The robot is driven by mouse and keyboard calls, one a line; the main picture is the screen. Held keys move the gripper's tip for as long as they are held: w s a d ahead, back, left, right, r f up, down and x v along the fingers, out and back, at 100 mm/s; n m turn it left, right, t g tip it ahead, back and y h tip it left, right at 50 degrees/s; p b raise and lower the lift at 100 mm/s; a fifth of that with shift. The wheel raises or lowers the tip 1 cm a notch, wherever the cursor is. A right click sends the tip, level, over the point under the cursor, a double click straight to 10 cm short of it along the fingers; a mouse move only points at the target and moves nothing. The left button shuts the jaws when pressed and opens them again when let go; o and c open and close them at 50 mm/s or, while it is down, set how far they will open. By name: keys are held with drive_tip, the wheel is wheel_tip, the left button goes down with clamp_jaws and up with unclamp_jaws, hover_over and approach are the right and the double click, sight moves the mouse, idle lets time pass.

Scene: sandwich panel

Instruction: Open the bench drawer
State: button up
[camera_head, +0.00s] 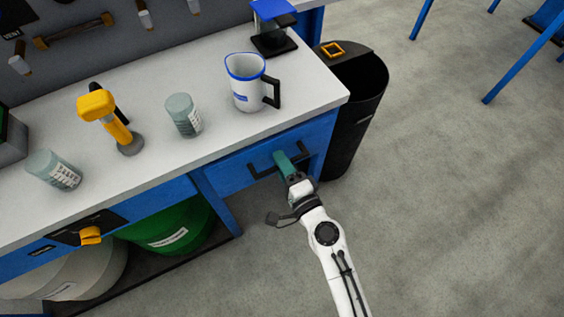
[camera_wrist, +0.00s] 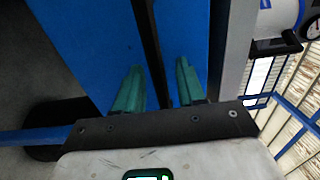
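The blue drawer front (camera_head: 230,173) is under the right part of the bench top and looks flush with the bench. Its black bar handle (camera_head: 262,172) runs across the front. My gripper (camera_head: 283,160), with teal fingers, is at the middle of the handle. In the wrist view the fingers of my gripper (camera_wrist: 161,78) are apart, one on each side of the dark handle bar (camera_wrist: 148,40), with gaps showing. The blue drawer front (camera_wrist: 85,45) fills the upper left there. The handle's lower end is hidden behind my gripper's body.
On the bench top (camera_head: 205,155) stand a white and blue mug (camera_head: 246,92), a grey-green jar (camera_head: 183,115) and a yellow tool (camera_head: 100,108). A black bin (camera_head: 352,110) stands right of the bench. The floor in front is clear.

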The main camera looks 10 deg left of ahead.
clamp_jaws()
idle(0.4)
